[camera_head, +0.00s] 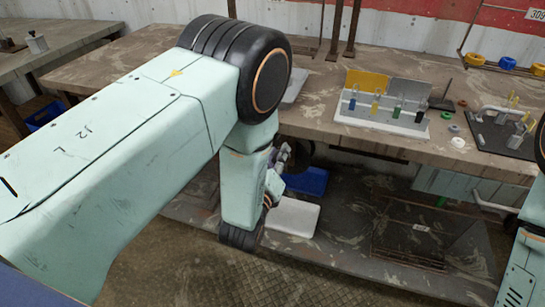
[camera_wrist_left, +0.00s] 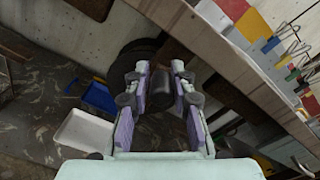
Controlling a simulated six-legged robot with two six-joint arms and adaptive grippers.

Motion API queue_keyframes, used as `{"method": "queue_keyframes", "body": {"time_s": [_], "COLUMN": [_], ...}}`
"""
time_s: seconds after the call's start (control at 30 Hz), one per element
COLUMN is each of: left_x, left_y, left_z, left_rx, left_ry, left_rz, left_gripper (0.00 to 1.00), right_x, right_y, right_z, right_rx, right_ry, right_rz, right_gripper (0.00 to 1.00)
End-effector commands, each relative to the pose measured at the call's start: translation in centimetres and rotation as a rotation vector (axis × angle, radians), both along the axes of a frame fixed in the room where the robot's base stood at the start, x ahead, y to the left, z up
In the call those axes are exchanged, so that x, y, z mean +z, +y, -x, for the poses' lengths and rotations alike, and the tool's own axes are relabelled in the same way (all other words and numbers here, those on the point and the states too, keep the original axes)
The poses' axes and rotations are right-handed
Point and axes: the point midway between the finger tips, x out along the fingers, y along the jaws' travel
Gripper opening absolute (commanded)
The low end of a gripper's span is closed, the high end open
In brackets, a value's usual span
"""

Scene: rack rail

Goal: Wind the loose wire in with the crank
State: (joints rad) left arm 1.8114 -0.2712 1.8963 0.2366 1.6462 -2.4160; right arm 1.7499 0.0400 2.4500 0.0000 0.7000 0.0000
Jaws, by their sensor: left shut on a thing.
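My left gripper (camera_wrist_left: 160,75) has its two fingers on either side of a dark cylindrical crank handle (camera_wrist_left: 162,97) and is shut on it. In the head view the left gripper (camera_head: 279,165) shows only in part beside my forearm, below the front edge of the workbench. A dark round reel (camera_wrist_left: 128,66) is just behind the handle in the left wrist view. It shows partly in the head view (camera_head: 300,152) under the bench edge. I cannot make out the loose wire in either view. My right gripper is out of view; only part of that arm shows at the right edge.
The workbench (camera_head: 330,110) holds a rack of coloured pieces (camera_head: 385,108) and a second fixture (camera_head: 503,130) to its right. A blue bin (camera_head: 308,181) and a white tray (camera_head: 293,217) lie on the low shelf below. Open floor is in front.

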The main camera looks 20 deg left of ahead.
Motion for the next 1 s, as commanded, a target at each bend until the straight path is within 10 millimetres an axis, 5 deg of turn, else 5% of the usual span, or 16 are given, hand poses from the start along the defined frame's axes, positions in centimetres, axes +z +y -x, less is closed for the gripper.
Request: {"method": "queue_keyframes", "body": {"time_s": [0.9, 0.93, 1.0], "left_x": [-0.12, -0.13, -0.13], "left_y": [-1.27, -1.27, -1.24], "left_z": [0.11, 0.11, 0.12], "left_rx": [-0.010, -0.010, -0.009], "left_ry": [-0.001, -0.001, 0.000], "left_rz": [-0.170, -0.170, -0.170], "left_gripper": [0.00, 0.25, 0.31], "right_x": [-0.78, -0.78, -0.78], "right_y": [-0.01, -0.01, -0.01], "right_z": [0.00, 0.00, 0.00], "right_rx": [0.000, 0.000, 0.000], "right_ry": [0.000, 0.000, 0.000], "right_rz": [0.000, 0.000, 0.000], "right_gripper": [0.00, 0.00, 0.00]}}
